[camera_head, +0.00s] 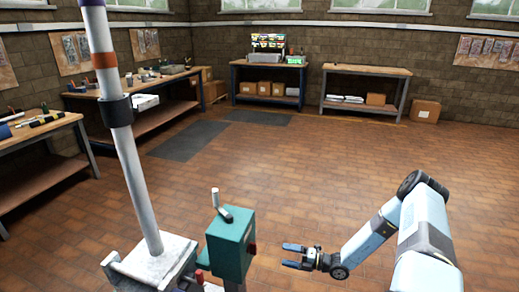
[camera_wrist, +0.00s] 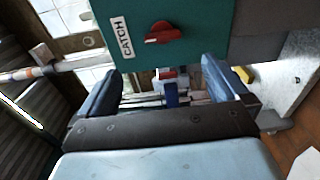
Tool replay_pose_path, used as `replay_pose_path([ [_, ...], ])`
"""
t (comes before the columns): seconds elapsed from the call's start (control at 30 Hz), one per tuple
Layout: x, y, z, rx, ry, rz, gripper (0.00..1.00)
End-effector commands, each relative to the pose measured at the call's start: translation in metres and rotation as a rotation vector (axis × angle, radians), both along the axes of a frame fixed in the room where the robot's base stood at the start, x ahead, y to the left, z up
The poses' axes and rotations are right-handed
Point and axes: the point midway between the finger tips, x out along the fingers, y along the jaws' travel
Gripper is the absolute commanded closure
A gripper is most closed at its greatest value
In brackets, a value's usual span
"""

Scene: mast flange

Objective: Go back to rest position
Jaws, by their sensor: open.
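My gripper (camera_head: 293,256) is open and empty in the head view, to the right of a teal box with its jaws pointing left towards it. In the wrist view my gripper (camera_wrist: 170,88) shows its two dark fingers spread wide. The teal box (camera_head: 229,243) stands at the mast's foot; in the wrist view its face (camera_wrist: 215,30) carries a red knob (camera_wrist: 163,32) and a label reading CATCH. The white mast (camera_head: 128,160) with an orange band and black collar rises upright from a pale base (camera_head: 155,262). A grey lever (camera_head: 221,207) sits on the box top.
Workbenches (camera_head: 35,130) line the left wall. Two more benches (camera_head: 367,70) stand at the back, with boxes on their lower shelves. Dark mats (camera_head: 188,141) lie on the tiled floor. The floor (camera_head: 330,165) between my arm and the back benches is clear.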

Motion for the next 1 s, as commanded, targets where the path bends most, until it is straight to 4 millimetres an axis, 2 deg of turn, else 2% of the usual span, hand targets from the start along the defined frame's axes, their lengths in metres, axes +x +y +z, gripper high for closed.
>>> replay_pose_path([
  [0.43,0.008,-0.016,0.104,-0.253,-0.392,0.284,0.00],
  [1.0,-0.008,-0.027,0.242,-0.534,-0.913,0.682,0.00],
])
